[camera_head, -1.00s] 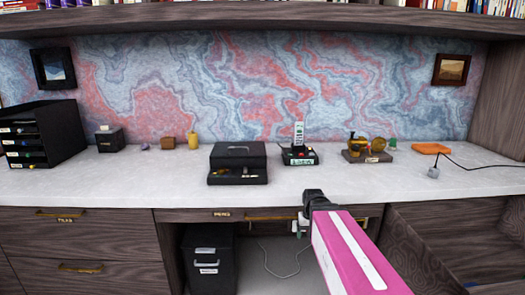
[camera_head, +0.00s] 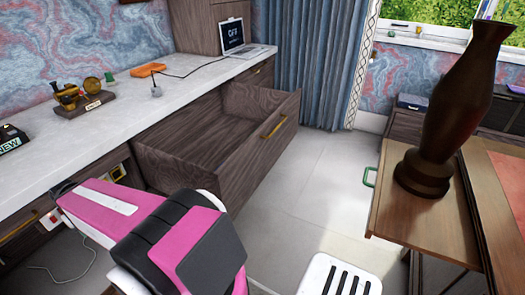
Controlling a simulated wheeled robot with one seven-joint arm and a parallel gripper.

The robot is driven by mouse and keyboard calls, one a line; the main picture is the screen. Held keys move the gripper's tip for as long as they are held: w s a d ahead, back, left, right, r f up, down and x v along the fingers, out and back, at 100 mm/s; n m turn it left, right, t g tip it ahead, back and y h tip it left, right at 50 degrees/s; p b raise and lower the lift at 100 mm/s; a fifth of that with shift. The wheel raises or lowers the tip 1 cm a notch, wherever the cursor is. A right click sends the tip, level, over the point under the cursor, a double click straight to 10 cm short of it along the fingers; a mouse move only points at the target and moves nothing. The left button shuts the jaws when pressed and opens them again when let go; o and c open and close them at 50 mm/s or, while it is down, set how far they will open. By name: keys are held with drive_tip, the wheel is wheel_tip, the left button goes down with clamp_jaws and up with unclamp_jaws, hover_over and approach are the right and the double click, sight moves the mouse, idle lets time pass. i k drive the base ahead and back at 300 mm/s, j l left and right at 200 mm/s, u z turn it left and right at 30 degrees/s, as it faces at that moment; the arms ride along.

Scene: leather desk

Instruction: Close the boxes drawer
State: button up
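My pink and black arm crosses the lower left, in front of the desk and left of the open drawer. My gripper's fingers cannot be made out, and the arm's far end lies near the desk edge, apart from the drawer handle.
A white slotted stool (camera_head: 338,277) is at the bottom. Pale floor (camera_head: 300,190) lies clear between drawer and table. A laptop (camera_head: 234,38) sits on the desk's far end.

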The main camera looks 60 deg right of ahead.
sight(185, 149)
drive_tip(key=k+j+z, duration=0.1)
drive_tip(key=z, duration=0.35)
drive_tip(key=k+j+z, duration=0.1)
drive_tip(key=z, duration=0.35)
drive_tip(key=k+j+z, duration=0.1)
drive_tip(key=z, duration=0.35)
drive_tip(key=k+j+z, duration=0.1)
drive_tip(key=z, duration=0.35)
drive_tip(key=k+z, duration=0.15)
drive_tip(key=z, duration=0.3)
drive_tip(key=i+l+u, duration=0.15)
drive_tip(key=i+l, duration=0.3)
drive_tip(key=i+l+u, duration=0.15)
drive_tip(key=i+l, duration=0.25)
drive_tip(key=l, duration=0.3)
drive_tip(key=k+l, duration=0.1)
drive_tip(key=i, duration=0.15)
